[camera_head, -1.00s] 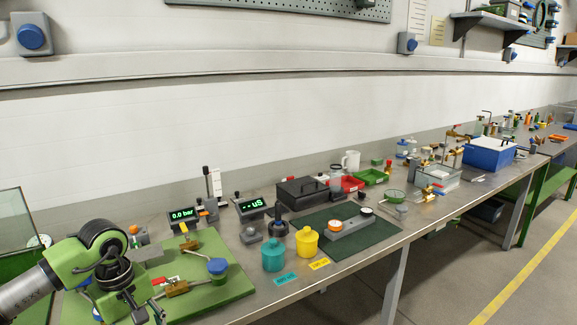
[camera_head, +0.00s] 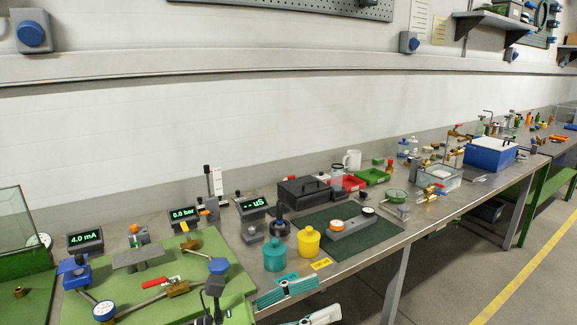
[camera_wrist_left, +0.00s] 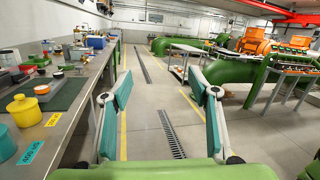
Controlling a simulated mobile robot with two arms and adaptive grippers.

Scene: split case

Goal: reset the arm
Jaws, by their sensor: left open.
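My left gripper (camera_head: 328,296) shows at the bottom of the head view, in front of the bench's front edge. Its two teal-padded fingers are spread apart with nothing between them. In the left wrist view the gripper (camera_wrist_left: 160,88) is also open and empty, with the aisle floor behind its fingers. The bench lies to its left there. Most of my left arm is outside the head view. My right gripper is in neither view.
The bench (camera_head: 225,228) carries a green board (camera_head: 215,262), a teal pot (camera_head: 275,258), a yellow pot (camera_head: 308,242) and a dark green mat (camera_head: 375,237). A blue box (camera_head: 488,154) stands farther right.

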